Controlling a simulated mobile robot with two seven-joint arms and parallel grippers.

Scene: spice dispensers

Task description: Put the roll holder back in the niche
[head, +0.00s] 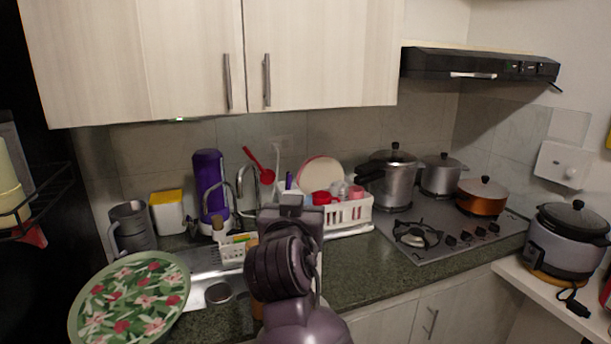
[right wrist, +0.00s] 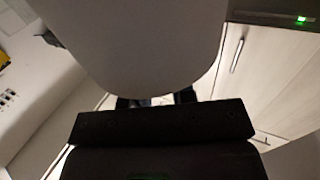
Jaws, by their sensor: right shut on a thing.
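My right gripper (right wrist: 157,101) is shut on a large, smooth, pale grey thing with a rounded end, which looks to be the roll holder (right wrist: 135,45). It fills the upper middle of the right wrist view, close to the camera, and most of its shape is out of frame. In the head view my right arm rises at the bottom middle and hides the gripper and nearly all of what it holds. I cannot make out the niche in either view. My left gripper is not in view.
A green floral tray (head: 130,300) is at the lower left by the sink. A white dish rack (head: 350,212) stands behind my arm. A gas hob (head: 440,240) with pots is to the right. Upper cabinets (head: 190,60) hang above. The counter (head: 365,275) right of my arm is clear.

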